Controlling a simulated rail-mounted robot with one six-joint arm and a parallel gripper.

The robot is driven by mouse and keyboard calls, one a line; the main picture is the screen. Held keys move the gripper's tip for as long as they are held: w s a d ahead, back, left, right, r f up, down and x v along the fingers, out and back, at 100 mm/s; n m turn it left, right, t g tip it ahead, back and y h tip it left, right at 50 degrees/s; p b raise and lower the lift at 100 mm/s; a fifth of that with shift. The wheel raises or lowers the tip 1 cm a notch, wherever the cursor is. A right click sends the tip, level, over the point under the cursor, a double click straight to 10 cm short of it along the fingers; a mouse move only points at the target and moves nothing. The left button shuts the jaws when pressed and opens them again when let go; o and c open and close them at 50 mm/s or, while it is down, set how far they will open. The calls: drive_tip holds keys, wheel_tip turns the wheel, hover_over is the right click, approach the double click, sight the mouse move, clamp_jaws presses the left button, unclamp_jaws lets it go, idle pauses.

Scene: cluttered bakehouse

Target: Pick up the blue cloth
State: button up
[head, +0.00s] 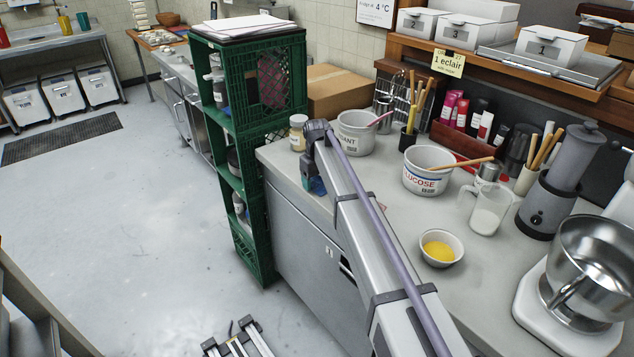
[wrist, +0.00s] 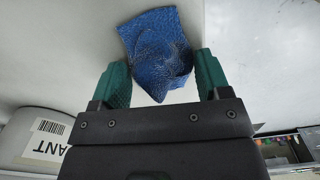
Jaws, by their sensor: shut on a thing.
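The blue cloth (wrist: 152,38) is a crumpled, textured piece at the top middle of the wrist view. Its lower part bunches to a point between the two green fingers of my gripper (wrist: 160,64), which is shut on it. In the head view my gripper (head: 312,180) is beyond my arm, at the left end of the counter, with a small bit of blue showing at its tip. My arm hides most of the cloth there. I cannot tell whether the cloth still touches the counter.
The counter (head: 385,205) holds a white tub (head: 355,133) just right of my gripper, a small jar (head: 298,132) behind it, a glucose tub (head: 426,170) and a bowl of yellow stuff (head: 441,247). A green crate stack (head: 262,215) stands left of the counter.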

sight(317, 177)
wheel_tip(317, 177, up, 10)
drive_tip(key=p, duration=1)
drive_tip(key=shift+r, duration=0.15)
drive_tip(key=shift+f, duration=0.2)
